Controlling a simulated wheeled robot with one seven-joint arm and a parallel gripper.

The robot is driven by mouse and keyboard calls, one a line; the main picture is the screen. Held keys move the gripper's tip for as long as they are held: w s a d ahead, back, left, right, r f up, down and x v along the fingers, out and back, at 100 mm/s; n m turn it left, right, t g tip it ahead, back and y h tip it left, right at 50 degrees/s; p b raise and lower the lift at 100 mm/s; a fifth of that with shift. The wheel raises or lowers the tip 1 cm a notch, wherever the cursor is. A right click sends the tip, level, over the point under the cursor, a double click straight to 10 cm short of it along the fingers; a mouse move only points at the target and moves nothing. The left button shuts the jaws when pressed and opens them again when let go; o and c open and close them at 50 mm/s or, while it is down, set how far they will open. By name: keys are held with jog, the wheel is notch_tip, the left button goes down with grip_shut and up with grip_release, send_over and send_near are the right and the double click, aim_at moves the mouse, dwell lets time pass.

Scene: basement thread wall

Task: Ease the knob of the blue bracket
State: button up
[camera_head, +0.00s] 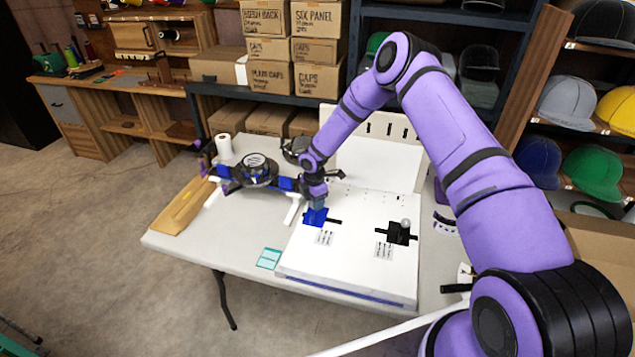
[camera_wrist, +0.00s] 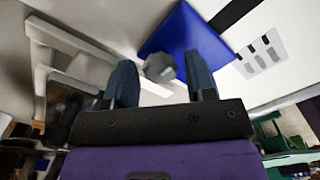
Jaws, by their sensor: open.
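The blue bracket (camera_head: 312,220) lies on the white board on the table, with a black strip running out from its right side. In the wrist view the blue bracket (camera_wrist: 190,32) fills the upper middle. Its grey faceted knob (camera_wrist: 160,68) stands between the two fingers of my gripper (camera_wrist: 161,64), which is open. The fingers are on either side of the knob, with visible gaps. In the head view my gripper (camera_head: 317,203) points down over the bracket and hides the knob.
A black bracket (camera_head: 397,234) with a pale round knob (camera_head: 406,223) sits to the right on the white board (camera_head: 350,262). Printed labels lie below both brackets. A black-and-blue device (camera_head: 257,170) and a paper roll (camera_head: 224,146) stand at the left. A teal card (camera_head: 269,258) lies at the front.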

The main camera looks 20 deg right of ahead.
jog(key=m, duration=0.3)
jog(key=shift+w+a, duration=0.1)
jog(key=shift+a, duration=0.15)
jog(key=m, duration=0.3)
jog(key=shift+d+m, duration=0.2)
jog(key=shift+m, duration=0.2)
jog(key=m, duration=0.4)
jog(key=shift+a+m, duration=0.1)
jog(key=shift+m, duration=0.3)
jog(key=m, duration=0.5)
jog(key=s+d+r, duration=0.1)
jog(key=s+r, duration=0.1)
jog(key=r, duration=1.3)
jog(key=s+d+r+t+h, duration=0.1)
jog(key=s+d+r, duration=0.1)
jog(key=r, duration=1.3)
jog(key=shift+s+r+m, duration=0.3)
jog(key=shift+s+m, duration=0.1)
jog(key=shift+s, duration=0.25)
